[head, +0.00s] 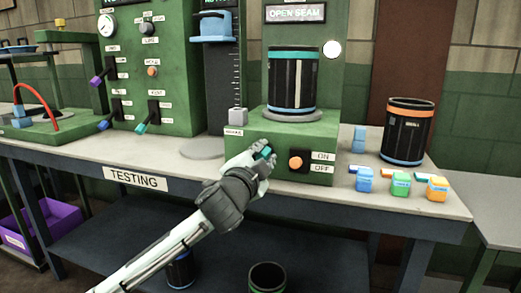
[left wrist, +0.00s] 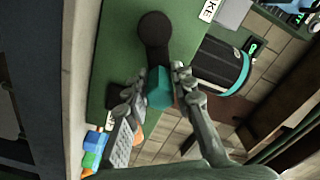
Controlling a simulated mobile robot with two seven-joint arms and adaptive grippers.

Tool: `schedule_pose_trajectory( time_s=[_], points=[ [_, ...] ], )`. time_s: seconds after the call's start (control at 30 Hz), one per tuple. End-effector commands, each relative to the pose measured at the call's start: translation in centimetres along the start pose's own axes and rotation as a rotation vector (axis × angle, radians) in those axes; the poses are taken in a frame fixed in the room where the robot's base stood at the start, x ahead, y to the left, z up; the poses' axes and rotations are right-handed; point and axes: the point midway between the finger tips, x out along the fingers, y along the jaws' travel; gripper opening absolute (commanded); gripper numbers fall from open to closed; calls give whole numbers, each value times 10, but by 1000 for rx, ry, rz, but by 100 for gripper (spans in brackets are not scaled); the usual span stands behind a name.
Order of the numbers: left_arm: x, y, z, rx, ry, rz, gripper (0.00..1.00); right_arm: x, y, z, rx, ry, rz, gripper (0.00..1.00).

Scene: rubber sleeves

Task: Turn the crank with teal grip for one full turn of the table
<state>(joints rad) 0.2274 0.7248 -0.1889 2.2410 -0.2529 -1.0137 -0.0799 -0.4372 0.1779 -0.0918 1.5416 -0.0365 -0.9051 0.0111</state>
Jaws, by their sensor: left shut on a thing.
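The crank's teal grip (head: 265,153) is at the front of the green turntable box (head: 335,171), at its left side. My left gripper (head: 262,159) is shut on the teal grip. In the left wrist view the teal grip (left wrist: 160,88) sits between the two fingers, and the dark crank arm (left wrist: 154,38) runs up from it to a round hub. My right gripper is not in view.
An orange knob (head: 296,162) with ON and OFF labels is right of the crank. A green testing panel (head: 180,70) stands on the left.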

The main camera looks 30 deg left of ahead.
Motion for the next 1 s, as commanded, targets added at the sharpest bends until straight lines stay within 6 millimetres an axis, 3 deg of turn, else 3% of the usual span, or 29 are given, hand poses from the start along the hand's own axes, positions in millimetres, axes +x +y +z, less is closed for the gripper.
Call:
schedule_pose_trajectory(
  time_s=[0.4, 1.0],
  points=[
    [-2, 26, 7, 391, 6, 16, 0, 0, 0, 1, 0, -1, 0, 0],
    [-2, 44, 28, 899, 5, 17, 0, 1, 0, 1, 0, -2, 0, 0]
  ],
)
